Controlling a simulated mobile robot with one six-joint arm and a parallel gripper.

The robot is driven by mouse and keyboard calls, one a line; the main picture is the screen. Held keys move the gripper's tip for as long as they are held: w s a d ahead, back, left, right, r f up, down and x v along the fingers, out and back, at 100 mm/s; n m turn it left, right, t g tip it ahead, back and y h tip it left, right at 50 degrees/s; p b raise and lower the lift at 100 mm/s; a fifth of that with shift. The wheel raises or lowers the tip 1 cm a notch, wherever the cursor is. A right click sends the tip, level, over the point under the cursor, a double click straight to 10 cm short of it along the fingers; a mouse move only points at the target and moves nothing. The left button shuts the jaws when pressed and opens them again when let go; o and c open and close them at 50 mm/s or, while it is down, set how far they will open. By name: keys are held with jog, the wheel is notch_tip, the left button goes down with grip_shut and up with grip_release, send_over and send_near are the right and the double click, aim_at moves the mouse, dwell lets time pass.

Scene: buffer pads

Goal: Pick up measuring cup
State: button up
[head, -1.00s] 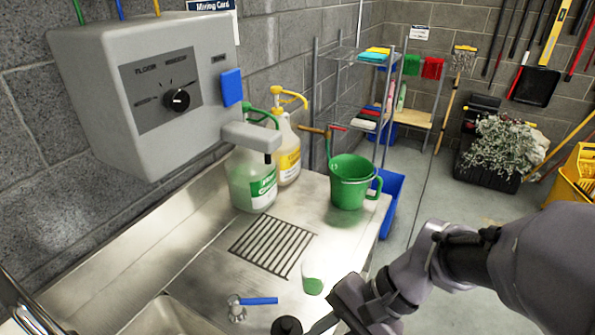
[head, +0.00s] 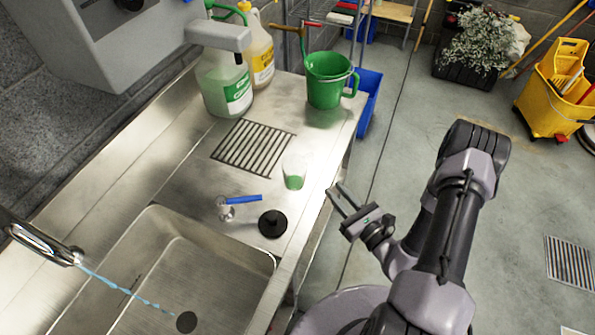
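The measuring cup appears to be the small clear cup with a green lower part (head: 294,172). It stands upright on the steel counter (head: 190,178), near its right edge and right of the drain grate. My gripper (head: 338,189) is just past the counter's edge, to the right of and slightly nearer than the cup. Its two fingers point toward the counter with a gap between them, empty. It does not touch the cup.
A black round plug (head: 272,223) and a blue-handled tap (head: 240,200) are near the cup. A green bucket (head: 326,82) and two jugs (head: 224,80) stand behind. The sink (head: 180,275) has running water. Open floor (head: 420,120) lies right.

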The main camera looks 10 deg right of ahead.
aim_at(312, 160)
jog(key=b+x, duration=0.1)
jog(key=x, duration=0.6)
jog(key=shift+w+a, duration=0.1)
jog(key=shift+a, duration=0.05)
jog(key=x, duration=0.2)
jog(key=r+x, duration=0.1)
jog(key=x, duration=0.2)
jog(key=shift+w+b, duration=0.35)
jog(key=shift+b, duration=0.05)
grip_shut()
jog(key=shift+s, duration=0.1)
dwell(0.3)
